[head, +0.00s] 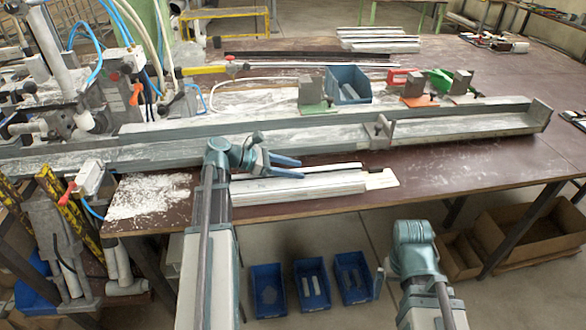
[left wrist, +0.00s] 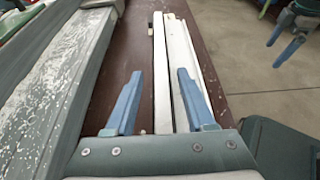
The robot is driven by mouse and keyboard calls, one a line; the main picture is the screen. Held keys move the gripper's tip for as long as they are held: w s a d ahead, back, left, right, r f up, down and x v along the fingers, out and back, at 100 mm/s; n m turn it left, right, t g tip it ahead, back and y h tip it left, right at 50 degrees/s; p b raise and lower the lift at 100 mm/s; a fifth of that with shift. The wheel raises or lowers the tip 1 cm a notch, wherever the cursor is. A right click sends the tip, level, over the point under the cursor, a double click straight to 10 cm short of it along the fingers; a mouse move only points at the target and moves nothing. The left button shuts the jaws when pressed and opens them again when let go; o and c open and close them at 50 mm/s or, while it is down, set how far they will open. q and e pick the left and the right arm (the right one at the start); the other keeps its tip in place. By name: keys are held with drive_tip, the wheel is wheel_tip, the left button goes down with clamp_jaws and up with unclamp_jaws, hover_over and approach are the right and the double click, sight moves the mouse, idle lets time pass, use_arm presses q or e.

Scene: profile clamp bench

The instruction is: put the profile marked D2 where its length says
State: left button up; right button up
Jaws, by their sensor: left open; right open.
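Several long white profiles (head: 300,190) lie side by side on the brown table, in front of the long metal channel (head: 440,128). They also show in the left wrist view (left wrist: 162,75). No D2 marking is legible on them. My left gripper (head: 287,167) is open above their left part. In the left wrist view its two blue fingers (left wrist: 155,100) stand apart, with a white profile seen between them; nothing is held. My right gripper (head: 379,282) is low, off the table's front edge; its open, empty fingers also show in the left wrist view (left wrist: 283,48).
Metal blocks stand behind the channel on a green plate (head: 312,108), an orange plate (head: 420,100) and a pale plate. A blue bin (head: 348,85) stands among them. A clamping machine (head: 85,110) fills the left. Blue bins (head: 268,290) and cardboard boxes (head: 515,235) sit below the table.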

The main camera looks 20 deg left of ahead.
use_arm(q)
drive_tip(key=shift+r, duration=0.2)
drive_tip(key=p+v, duration=0.4)
drive_tip(key=v, duration=0.8)
drive_tip(key=shift+f+p, duration=0.15)
drive_tip(key=shift+p, duration=0.25)
